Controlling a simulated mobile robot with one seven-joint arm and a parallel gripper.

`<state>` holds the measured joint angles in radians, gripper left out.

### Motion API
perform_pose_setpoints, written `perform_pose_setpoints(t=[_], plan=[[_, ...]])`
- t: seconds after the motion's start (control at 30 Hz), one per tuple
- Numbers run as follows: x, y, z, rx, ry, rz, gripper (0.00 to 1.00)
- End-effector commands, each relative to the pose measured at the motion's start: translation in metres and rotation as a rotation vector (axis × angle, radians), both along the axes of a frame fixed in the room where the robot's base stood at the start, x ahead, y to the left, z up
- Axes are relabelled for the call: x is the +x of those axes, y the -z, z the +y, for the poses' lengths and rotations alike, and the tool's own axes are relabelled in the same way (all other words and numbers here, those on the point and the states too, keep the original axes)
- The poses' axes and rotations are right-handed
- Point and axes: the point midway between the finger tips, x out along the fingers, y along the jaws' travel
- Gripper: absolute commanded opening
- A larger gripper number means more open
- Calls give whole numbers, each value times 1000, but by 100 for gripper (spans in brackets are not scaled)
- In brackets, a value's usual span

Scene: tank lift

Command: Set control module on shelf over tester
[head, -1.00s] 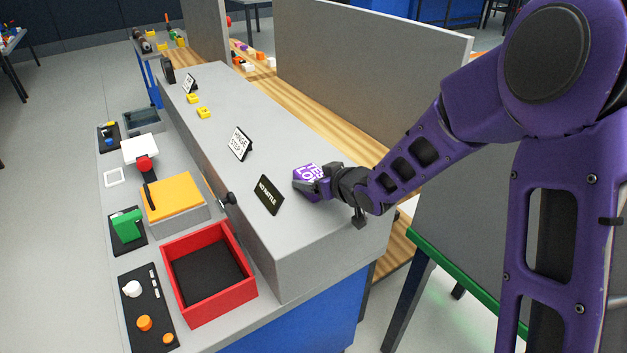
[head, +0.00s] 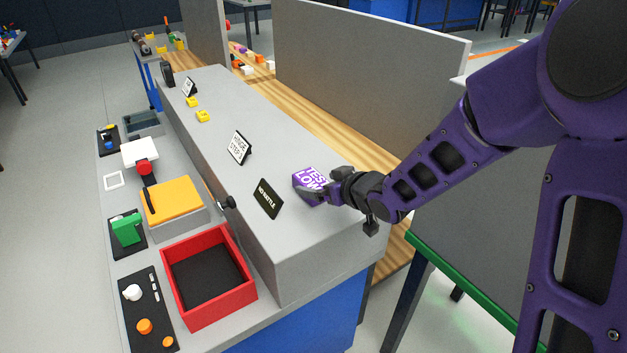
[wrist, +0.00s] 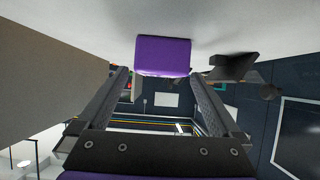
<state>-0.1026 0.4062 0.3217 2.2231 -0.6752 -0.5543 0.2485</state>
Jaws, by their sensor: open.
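A purple block with white lettering (head: 309,180), which looks like the control module, rests on the grey shelf top (head: 285,135), behind a black sign. My gripper (head: 322,191) is at its right side, low over the shelf. In the wrist view my gripper (wrist: 160,76) has its fingers spread wide. The purple block (wrist: 163,55) lies at the fingertips there, with gaps on both sides, and does not look clamped. I cannot tell for certain which item on the lower counter is the tester.
Signs stand along the shelf: black (head: 268,198) and white (head: 239,147). Yellow blocks (head: 202,116) lie farther back. Below are a red tray (head: 248,292), a yellow-topped box (head: 172,198) and a green device (head: 127,228). A grey partition (head: 360,80) rises behind.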

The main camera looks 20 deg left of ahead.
Motion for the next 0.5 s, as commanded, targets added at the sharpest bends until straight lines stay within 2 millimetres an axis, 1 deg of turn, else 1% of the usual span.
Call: perform_pose_setpoints(t=[0.03,0.2,0.33,0.5], plan=[[-6,-10,-10,0,4,-3,100],[-27,-27,-33,-1,2,-2,100],[-39,-35,-46,0,1,-2,100],[-46,-39,-54,0,0,0,100]])
